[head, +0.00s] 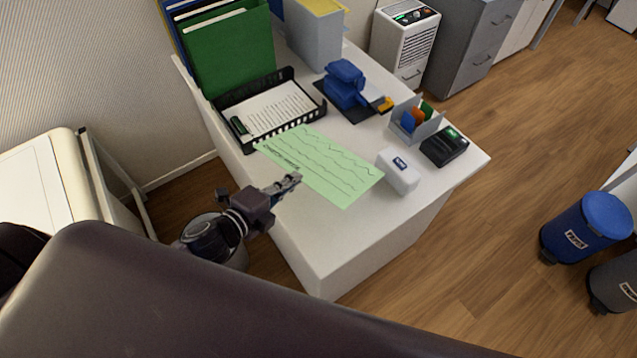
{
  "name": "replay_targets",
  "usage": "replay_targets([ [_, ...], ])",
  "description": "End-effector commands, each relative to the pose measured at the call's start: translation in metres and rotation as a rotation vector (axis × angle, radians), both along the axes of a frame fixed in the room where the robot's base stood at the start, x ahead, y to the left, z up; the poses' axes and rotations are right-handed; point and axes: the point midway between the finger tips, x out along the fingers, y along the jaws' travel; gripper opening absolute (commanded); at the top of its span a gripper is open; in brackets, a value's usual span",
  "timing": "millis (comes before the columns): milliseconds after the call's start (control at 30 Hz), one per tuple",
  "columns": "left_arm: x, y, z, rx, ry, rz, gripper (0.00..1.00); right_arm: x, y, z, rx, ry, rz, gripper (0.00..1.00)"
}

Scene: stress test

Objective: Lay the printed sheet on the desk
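The light green printed sheet (325,167), with a heading and wavy dark lines, shows flat and spread out over the white desk (315,240). My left gripper (297,178) comes in from the lower left and meets the middle of the sheet's near long edge. Its fingers look close together, shut on that edge. I cannot tell whether the sheet touches the desk or is just above it. My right gripper is not in view.
A black tray (223,137) with a white page stands beyond the sheet's left end. A white box (398,177) is close to its right end. A blue hole punch (345,85), an organizer (408,132) and a black device (444,147) stand behind. The desk's near corner is clear.

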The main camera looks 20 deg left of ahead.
Motion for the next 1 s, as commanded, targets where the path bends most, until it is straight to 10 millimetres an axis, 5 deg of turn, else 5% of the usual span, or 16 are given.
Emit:
replay_targets([
  [267, 0.000, 0.001, -0.015, 0.000, 0.002, -0.001, 0.00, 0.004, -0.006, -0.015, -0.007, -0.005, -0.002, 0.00],
  [1000, 0.000, 0.001, -0.097, -0.001, 0.001, 0.000, 0.00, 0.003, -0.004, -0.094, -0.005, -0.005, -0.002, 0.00],
])
